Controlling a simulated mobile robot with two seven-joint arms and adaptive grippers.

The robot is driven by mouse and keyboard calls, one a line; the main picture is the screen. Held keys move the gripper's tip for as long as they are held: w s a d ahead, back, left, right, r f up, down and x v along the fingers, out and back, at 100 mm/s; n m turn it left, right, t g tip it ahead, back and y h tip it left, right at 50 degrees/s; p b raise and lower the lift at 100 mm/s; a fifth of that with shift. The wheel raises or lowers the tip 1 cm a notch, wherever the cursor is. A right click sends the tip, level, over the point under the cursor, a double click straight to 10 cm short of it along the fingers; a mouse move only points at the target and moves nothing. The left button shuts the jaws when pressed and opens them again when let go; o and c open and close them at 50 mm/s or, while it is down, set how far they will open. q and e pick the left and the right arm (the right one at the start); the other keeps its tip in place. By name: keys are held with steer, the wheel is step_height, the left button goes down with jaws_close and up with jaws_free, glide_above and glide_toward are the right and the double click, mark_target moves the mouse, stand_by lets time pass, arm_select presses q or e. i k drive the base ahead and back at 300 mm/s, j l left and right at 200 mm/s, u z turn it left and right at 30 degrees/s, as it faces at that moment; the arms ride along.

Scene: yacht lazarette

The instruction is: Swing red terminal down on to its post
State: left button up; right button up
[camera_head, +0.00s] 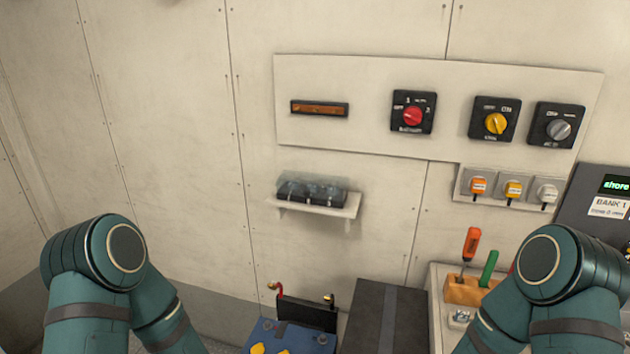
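A small red terminal (275,287) with a brass-coloured part shows at the bottom centre, by the left top corner of a black block (306,313). A brass-coloured fitting (328,299) is at the block's right end. A blue battery-like case (290,341) with yellow caps lies in front, cut off by the bottom edge. I cannot tell which post belongs to the red terminal, or whether they touch. My two teal arms show at the lower left and lower right, but both grippers are out of the picture.
A dark grey box (384,318) stands right of the blue case. A pale bench (438,302) holds an orange rack (462,290) with orange- and green-handled tools. A wall shelf (318,205) carries a clear-covered block (312,190). A switch panel (365,125) is above. The left wall is bare.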

mark_target(270, 286)
steer(key=k+l+z, duration=0.15)
steer(key=k+z, duration=0.2)
steer(key=k, duration=0.3)
steer(key=j+z, duration=0.1)
steer(key=z, duration=0.3)
steer(key=j+z, duration=0.1)
steer(key=z, duration=0.3)
steer(key=j+z, duration=0.1)
steer(key=z, duration=0.35)
steer(key=j, duration=1.7)
steer(key=i+j, duration=0.1)
steer(key=j, duration=1.65)
